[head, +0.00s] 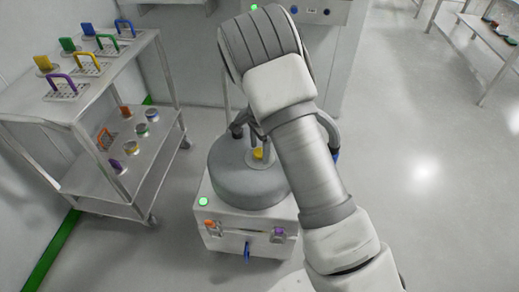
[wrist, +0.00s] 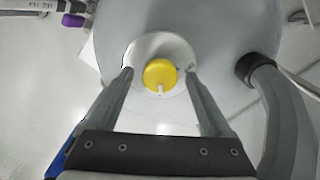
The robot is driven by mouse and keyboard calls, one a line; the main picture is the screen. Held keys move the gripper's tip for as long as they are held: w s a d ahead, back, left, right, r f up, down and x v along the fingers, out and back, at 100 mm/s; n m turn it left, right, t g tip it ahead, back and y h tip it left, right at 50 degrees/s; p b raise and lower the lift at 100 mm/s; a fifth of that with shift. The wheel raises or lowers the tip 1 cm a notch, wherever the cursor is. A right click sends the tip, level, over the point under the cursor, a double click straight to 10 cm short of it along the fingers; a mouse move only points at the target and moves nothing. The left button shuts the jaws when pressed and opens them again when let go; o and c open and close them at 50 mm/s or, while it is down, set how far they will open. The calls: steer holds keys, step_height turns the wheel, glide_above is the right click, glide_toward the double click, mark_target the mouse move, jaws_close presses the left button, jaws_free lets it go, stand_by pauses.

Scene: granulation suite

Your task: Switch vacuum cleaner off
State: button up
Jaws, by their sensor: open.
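The vacuum cleaner has a grey round drum (head: 232,180) on a white boxy base (head: 228,239). A yellow knob (head: 258,153) sits on top of the drum, partly hidden by my arm in the head view. In the wrist view, the yellow knob (wrist: 160,73) sits on a pale round plate, and its white pointer points toward the bottom of the picture. My gripper (wrist: 159,72) is open, with one finger on each side of the knob and a visible gap at both. I cannot tell whether the fingertips are level with the knob or above it.
A dark hose (wrist: 268,105) curves down at the right of the wrist view. The base carries a green light (head: 203,202) and coloured fittings. A metal cart (head: 105,110) with coloured handled parts stands left. Open floor (head: 430,190) lies right.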

jaws_close()
stand_by(0.4)
steer(key=shift+r+n, duration=0.1)
steer(key=shift+n, duration=0.3)
steer(key=n+p, duration=0.1)
steer(key=n, duration=0.2)
steer(key=shift+n, duration=0.3)
steer(key=n, duration=0.4)
steer(key=shift+n, duration=0.3)
steer(key=n+p, duration=0.1)
steer(key=n, duration=0.3)
steer(key=shift+n, duration=2.5)
